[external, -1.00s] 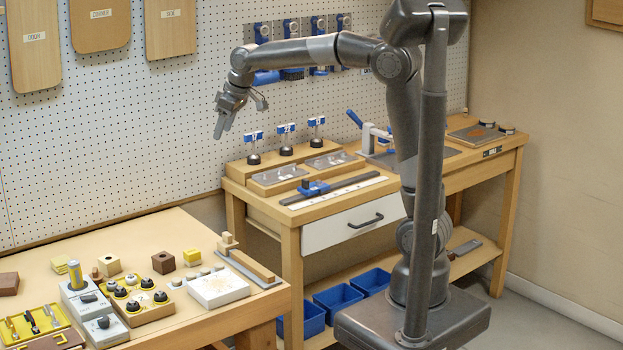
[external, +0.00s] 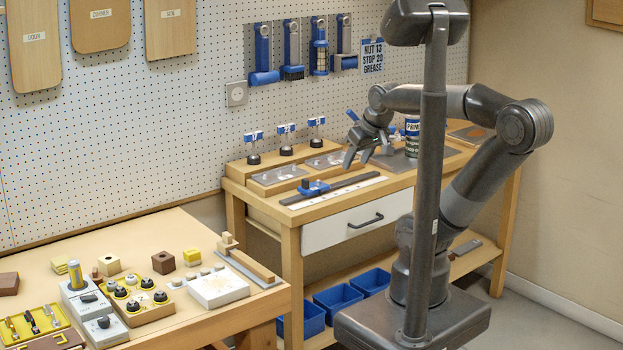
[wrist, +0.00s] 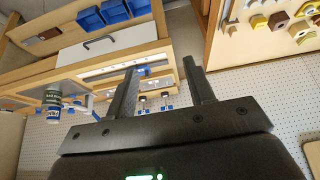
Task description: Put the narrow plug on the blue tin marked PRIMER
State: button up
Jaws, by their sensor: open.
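A blue tin (external: 412,125) with a partly readable "PRIM" label stands at the right of the far bench, partly behind my column. The tin also shows at the left of the wrist view (wrist: 52,100). Several blue-tagged pieces with dark round bases stand on a wooden block; the left one (external: 254,147) reads 17. I cannot tell which is the narrow plug. My gripper (external: 357,158) is open and empty over the bench, left of the tin.
A rail with a blue slider (external: 313,188) lies along the bench front. Metal plates (external: 278,174) are set in the wooden block. A drawer (external: 345,228) and blue bins (external: 338,297) are below. The near table (external: 180,225) is crowded with small parts.

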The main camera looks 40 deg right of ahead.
jog(key=shift+s+d+f, duration=0.1)
jog(key=shift+s+f, duration=0.15)
jog(key=shift+s, duration=0.05)
jog(key=shift+c, duration=1.4)
jog(key=shift+w, duration=0.1)
